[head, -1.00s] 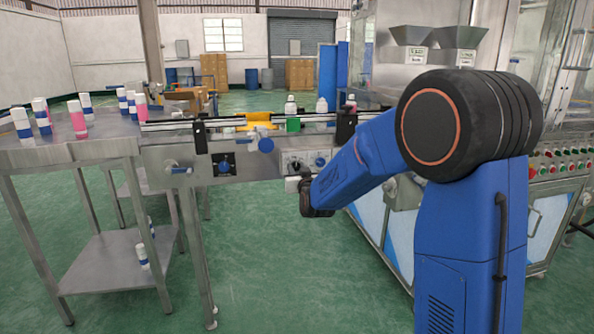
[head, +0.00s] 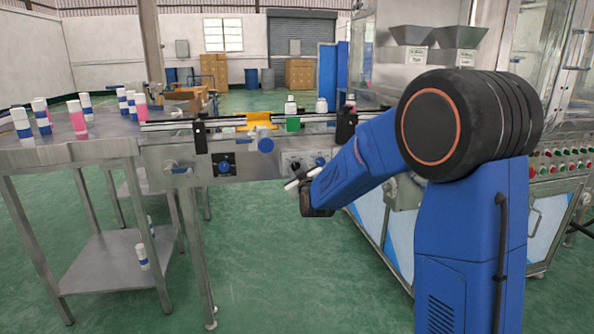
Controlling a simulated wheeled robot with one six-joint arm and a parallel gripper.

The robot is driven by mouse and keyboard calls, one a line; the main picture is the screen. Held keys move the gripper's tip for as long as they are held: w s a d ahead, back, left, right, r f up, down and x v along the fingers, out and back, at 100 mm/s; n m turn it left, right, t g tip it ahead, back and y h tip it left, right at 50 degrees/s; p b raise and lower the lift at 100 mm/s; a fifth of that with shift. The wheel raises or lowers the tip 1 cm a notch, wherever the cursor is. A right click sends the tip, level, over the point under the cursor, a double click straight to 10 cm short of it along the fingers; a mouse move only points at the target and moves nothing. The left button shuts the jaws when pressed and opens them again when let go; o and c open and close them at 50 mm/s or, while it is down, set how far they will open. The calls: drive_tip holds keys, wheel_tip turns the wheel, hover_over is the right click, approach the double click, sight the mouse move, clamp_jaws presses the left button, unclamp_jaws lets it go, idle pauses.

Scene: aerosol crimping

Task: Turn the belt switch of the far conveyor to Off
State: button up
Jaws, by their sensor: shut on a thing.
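The conveyor (head: 265,145) runs from the steel table to the machine, with control knobs on its front side. One dark plate carries a blue knob (head: 224,168). Further right a lighter panel carries a dark dial (head: 295,164) and another blue knob (head: 320,161). My gripper (head: 293,186) is at the conveyor's front, just below this lighter panel. Its pale fingers are tilted and shut on what seems to be the belt switch. The switch itself is hidden by the fingers and wrist, so its setting cannot be read.
A steel table (head: 75,152) at left holds several capped bottles. The filling machine (head: 560,170) with rows of buttons is at right, behind my arm. The green floor in front is clear.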

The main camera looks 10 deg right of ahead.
drive_tip(key=shift+n, duration=2.3)
drive_tip(key=o, duration=1.1)
drive_tip(key=shift+c, duration=0.2)
drive_tip(key=s, duration=1.7)
drive_tip(key=shift+s, duration=0.25)
